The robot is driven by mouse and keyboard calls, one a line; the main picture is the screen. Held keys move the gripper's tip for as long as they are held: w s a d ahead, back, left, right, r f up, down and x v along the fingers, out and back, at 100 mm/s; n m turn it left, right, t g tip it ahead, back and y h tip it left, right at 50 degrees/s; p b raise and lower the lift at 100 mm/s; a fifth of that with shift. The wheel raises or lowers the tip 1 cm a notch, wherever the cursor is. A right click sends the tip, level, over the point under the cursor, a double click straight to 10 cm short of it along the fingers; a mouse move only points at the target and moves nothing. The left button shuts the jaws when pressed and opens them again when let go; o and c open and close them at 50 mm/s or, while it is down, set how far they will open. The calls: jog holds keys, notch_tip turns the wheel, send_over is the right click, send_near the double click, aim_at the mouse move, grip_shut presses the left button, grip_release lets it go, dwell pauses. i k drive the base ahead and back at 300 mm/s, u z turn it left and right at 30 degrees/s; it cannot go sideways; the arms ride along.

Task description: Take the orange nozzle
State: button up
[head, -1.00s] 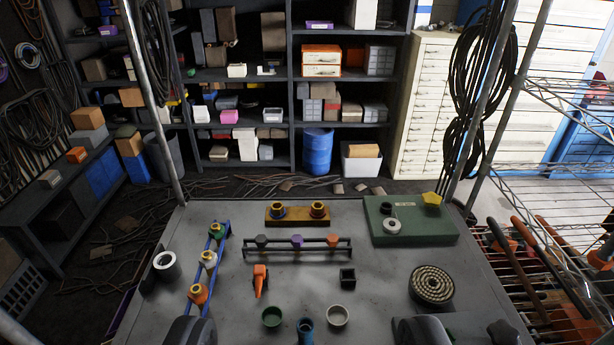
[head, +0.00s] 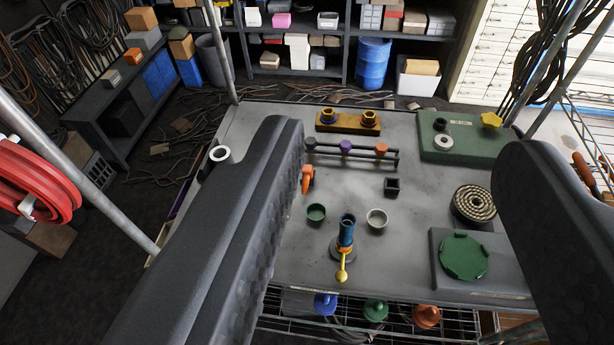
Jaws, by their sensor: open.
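A small orange nozzle (head: 307,179) lies on the grey workbench (head: 345,275), just right of my left finger's edge. Its tapered end points toward me, and my finger may cover a little of its left side. My gripper (head: 412,140) is open and empty, with its two dark fingers spread wide across the view. The nozzle shows between the fingers, much closer to the left one. I cannot tell the gripper's height above the bench.
A dark rail (head: 350,158) with several coloured knobs stands behind the nozzle. A green cup (head: 316,212), a grey cup (head: 377,218) and a blue upright fitting (head: 346,232) with a yellow lever stand nearer. A black square socket (head: 391,187) is to the right.

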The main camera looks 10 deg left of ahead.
aim_at(307, 170)
jog(key=z, duration=0.6)
jog(key=k, duration=1.05)
jog(key=u, duration=0.65)
jog(key=i, duration=1.75)
jog(key=z, duration=0.05)
